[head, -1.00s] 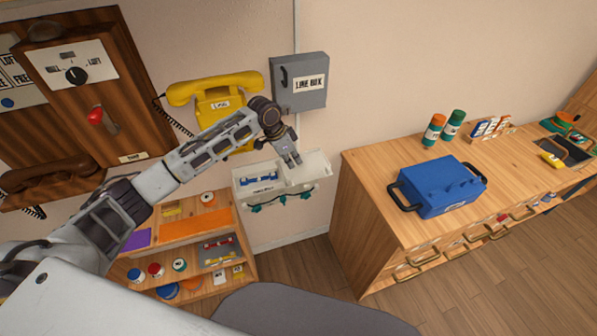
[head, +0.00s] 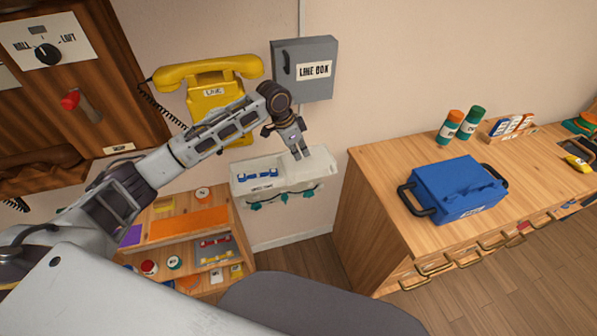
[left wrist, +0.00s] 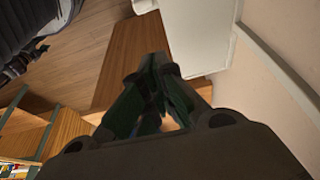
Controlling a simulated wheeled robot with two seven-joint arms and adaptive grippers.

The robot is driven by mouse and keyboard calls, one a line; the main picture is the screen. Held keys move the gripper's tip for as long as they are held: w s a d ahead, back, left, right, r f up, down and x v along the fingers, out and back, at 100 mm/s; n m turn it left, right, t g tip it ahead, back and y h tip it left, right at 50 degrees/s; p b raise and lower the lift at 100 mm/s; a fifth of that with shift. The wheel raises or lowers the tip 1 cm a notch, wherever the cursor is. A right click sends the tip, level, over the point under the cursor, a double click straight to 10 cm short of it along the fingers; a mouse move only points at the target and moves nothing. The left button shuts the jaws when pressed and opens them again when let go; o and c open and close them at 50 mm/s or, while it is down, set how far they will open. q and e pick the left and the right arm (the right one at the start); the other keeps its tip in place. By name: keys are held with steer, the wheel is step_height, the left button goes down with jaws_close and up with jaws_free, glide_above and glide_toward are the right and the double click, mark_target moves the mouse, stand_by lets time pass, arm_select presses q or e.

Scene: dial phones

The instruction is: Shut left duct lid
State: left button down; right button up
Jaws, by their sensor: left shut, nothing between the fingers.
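The white duct (head: 241,188) is fixed low on the wall under the yellow phone. Its left part shows blue pieces (head: 258,175) inside, so that part looks open. I cannot clearly make out the left lid itself. My left gripper (head: 301,155) is shut and empty, pointing down at the right half of the duct, close to its back edge; I cannot tell if it touches. In the left wrist view the shut fingers (left wrist: 165,105) are dark, and a white surface (left wrist: 198,35), likely the duct, lies beside them. My right gripper is out of view.
The yellow phone (head: 208,75) and grey line box (head: 304,68) hang above the duct. Teal clips (head: 285,197) line its front. A wooden shelf (head: 190,248) stands at lower left. A wooden counter (head: 385,165) with a blue case (head: 455,187) stands at right.

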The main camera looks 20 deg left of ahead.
arm_select(q)
steer(key=x, duration=1)
steer(key=shift+f, duration=0.15)
steer(key=shift+s+a+p, duration=0.3)
steer(key=shift+s+a, duration=0.2)
steer(key=shift+a, duration=0.25)
steer(key=shift+s+a, duration=0.35)
steer(key=shift+a, duration=0.15)
steer(key=shift+s+a, duration=0.2)
steer(key=shift+a, duration=0.2)
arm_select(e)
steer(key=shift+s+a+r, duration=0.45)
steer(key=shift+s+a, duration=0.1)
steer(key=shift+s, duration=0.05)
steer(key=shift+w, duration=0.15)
arm_select(q)
steer(key=shift+s+a+p, duration=0.1)
steer(key=shift+p, duration=0.2)
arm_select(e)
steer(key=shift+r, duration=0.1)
